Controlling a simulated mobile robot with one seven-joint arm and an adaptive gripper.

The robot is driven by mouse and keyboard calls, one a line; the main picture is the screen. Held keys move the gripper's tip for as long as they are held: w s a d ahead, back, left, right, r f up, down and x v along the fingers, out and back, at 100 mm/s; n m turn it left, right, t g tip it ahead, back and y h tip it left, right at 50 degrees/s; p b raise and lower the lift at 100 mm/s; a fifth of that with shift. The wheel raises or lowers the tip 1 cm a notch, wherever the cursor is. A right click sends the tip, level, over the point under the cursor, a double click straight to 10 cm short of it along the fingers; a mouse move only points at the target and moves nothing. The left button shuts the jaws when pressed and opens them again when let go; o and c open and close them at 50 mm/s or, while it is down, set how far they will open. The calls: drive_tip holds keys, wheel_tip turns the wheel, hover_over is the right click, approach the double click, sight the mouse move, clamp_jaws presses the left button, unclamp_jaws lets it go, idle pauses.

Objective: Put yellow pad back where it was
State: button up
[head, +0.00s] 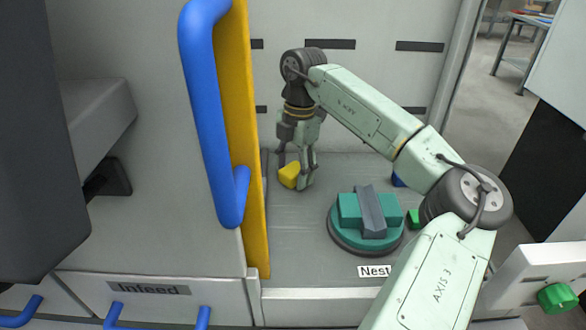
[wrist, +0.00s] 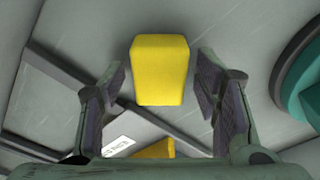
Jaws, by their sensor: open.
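The yellow pad (head: 289,175) is a small block on the grey deck inside the loader, behind the yellow door edge. In the wrist view the yellow pad (wrist: 161,70) lies between and slightly beyond my open fingers, with a gap on each side. My gripper (head: 302,172) points down at the pad in the head view, and its fingers hide part of it. My gripper (wrist: 160,80) also shows in the wrist view, with both fingers apart and not touching the pad.
A teal fixture (head: 349,212) on a round dark base stands to the right, behind the Nest label (head: 374,271). A yellow door (head: 243,130) with a blue handle (head: 208,120) stands left of the gripper. Small green (head: 413,219) and blue (head: 398,179) blocks lie near my arm.

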sight(298, 166)
wheel_tip(298, 166, up, 12)
drive_tip(key=w+d+b, duration=0.1)
drive_tip(key=b, duration=0.1)
idle(0.6)
